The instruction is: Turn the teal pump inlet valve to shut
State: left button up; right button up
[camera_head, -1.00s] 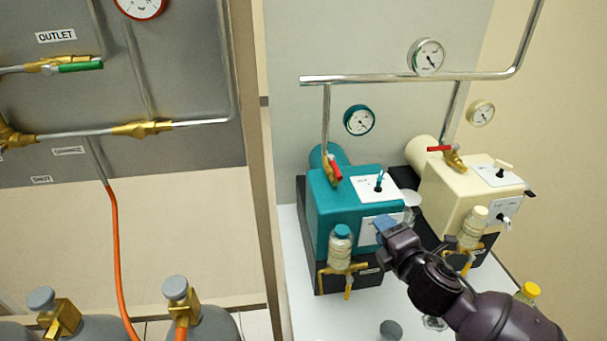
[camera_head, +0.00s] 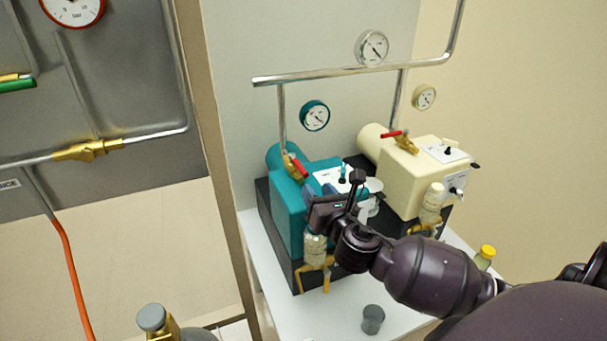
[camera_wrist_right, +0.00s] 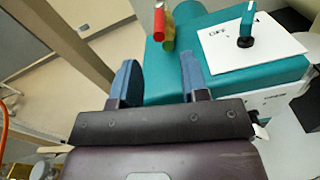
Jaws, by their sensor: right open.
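The teal pump (camera_head: 288,212) stands on the white bench. Its inlet valve (camera_head: 295,165) has a brass body and a red lever, at the foot of the metal pipe. The lever slants down, roughly along the pipe. In the right wrist view the red lever (camera_wrist_right: 159,20) lies ahead of the fingers, with a gap between. My right gripper (camera_head: 322,192) is over the front of the teal pump, partly hiding its top and front. In the wrist view its blue fingers (camera_wrist_right: 160,75) are apart with nothing between them. My left gripper is out of view.
A cream pump (camera_head: 410,185) with its own red-levered valve (camera_head: 400,138) stands to the right. A teal switch (camera_wrist_right: 246,22) rises from the teal pump's top plate. A grey cup (camera_head: 373,319) and a yellow-capped bottle (camera_head: 484,257) stand on the bench. A horizontal pipe (camera_head: 340,73) runs above.

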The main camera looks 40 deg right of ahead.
aim_at(304, 171)
jog(key=x, duration=0.8)
jog(key=shift+a+b, duration=0.15)
jog(key=shift+b, duration=0.2)
grip_shut()
